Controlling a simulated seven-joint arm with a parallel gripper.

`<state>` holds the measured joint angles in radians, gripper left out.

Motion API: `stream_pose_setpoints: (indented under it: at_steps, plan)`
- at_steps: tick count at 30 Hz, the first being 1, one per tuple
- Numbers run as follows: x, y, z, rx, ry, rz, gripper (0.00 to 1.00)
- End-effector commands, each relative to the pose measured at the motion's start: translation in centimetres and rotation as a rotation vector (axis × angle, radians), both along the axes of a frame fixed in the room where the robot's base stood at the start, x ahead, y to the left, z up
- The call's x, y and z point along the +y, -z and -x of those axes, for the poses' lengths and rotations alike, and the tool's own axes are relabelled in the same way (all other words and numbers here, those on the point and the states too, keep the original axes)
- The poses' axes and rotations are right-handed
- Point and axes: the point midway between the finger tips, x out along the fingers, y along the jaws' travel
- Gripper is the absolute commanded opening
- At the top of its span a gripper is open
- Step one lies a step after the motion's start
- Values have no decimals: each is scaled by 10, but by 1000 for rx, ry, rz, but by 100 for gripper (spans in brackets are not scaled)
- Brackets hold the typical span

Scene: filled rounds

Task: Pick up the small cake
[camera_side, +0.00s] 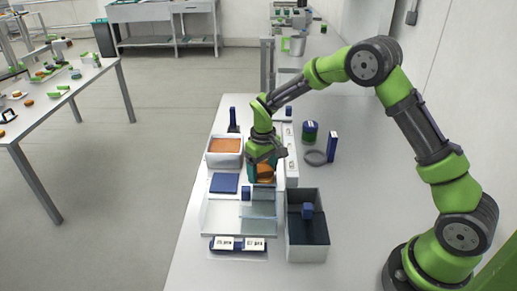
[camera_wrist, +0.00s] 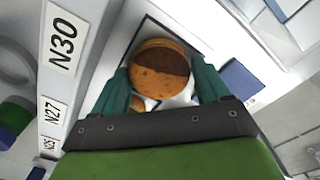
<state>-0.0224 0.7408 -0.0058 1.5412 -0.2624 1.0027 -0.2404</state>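A round orange-brown cake (camera_wrist: 160,65) with a dark brown half shows between my gripper's two teal fingers in the wrist view. A smaller-looking orange-brown piece (camera_wrist: 138,104) shows below it, partly hidden by the left finger. In the side view, orange cake (camera_side: 264,172) shows between the fingers, low over the work area. My gripper (camera_side: 263,176) points down there. In the wrist view the fingers (camera_wrist: 160,75) flank the cake closely on both sides; I cannot tell whether they press on it.
A white bin with orange contents (camera_side: 209,155) stands left of my gripper, with a dark blue square (camera_side: 224,183) in front of it. A grey bin (camera_side: 307,235) holding a blue block (camera_side: 307,211) stands at front right. A grey ring (camera_side: 315,158) and blue box (camera_side: 332,147) lie right.

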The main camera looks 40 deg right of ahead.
Motion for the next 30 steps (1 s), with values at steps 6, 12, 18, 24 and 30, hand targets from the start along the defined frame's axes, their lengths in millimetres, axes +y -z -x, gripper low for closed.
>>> stream_pose_setpoints:
  at_steps: [6,12,18,24,30]
  plan:
    - [0,0,0,0,0,0,52]
    - [0,0,0,0,0,0,52]
    - [0,-11,-1,-2,0,0,52]
    - [0,-51,-1,-6,0,0,52]
    - [0,-86,-1,-3,0,0,52]
